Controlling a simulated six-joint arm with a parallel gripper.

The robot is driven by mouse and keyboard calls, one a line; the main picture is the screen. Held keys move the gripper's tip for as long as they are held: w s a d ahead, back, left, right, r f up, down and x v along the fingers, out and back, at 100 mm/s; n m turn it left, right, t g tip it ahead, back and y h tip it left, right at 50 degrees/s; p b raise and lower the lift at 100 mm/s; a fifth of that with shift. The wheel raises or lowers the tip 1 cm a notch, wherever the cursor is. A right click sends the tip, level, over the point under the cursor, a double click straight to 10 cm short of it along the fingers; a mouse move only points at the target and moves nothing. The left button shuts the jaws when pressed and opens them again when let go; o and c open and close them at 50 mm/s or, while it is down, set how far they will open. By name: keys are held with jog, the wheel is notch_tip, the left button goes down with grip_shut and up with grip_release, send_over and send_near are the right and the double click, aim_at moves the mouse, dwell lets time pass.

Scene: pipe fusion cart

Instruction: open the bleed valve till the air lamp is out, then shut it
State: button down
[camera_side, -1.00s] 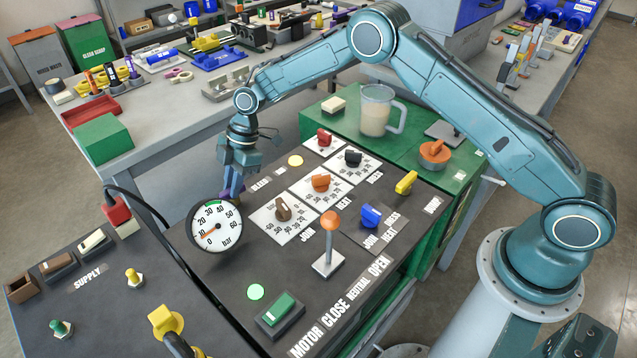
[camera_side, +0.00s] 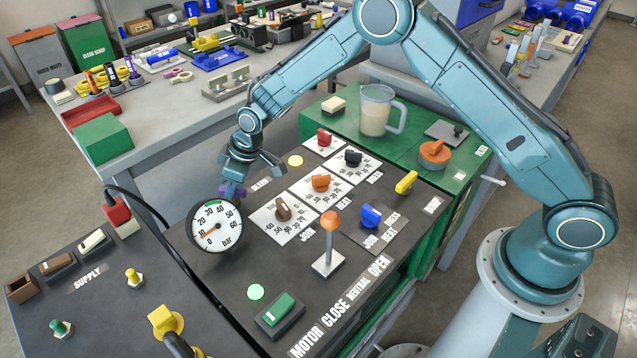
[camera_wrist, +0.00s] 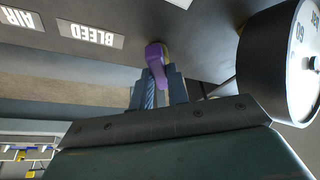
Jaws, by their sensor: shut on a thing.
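The bleed valve has a purple handle (camera_wrist: 157,62), with a white BLEED label (camera_wrist: 91,33) beside it in the wrist view. My gripper (camera_wrist: 159,90) is shut on this handle, one blue finger on each side. In the side view my gripper (camera_side: 234,180) is at the panel's back left edge, behind the gauge; a little of the purple handle (camera_side: 229,191) shows and the rest is hidden. The round yellow lamp (camera_side: 295,160) near the BLEED label looks lit. An AIR label (camera_wrist: 178,4) is partly cut off in the wrist view.
A round bar gauge (camera_side: 214,225) stands close beside my gripper, its red needle low. Several knobs and an orange-topped lever (camera_side: 330,222) crowd the panel to the right. A black hose (camera_side: 160,225) runs across on the left.

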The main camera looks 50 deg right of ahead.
jog(key=m+h, duration=0.1)
jog(key=m, duration=0.2)
jog(key=m+h, duration=0.1)
jog(key=m, duration=0.2)
jog(key=shift+a+m+t+h, duration=0.2)
jog(key=shift+m+t+h, duration=0.1)
jog(key=shift+m+t, duration=0.1)
jog(key=c, duration=1.4)
grip_release()
jog(key=shift+o, duration=0.2)
jog(key=shift+s+r, duration=0.1)
jog(key=shift+r, duration=0.05)
jog(key=v, duration=1.3)
jog(key=shift+r, duration=0.25)
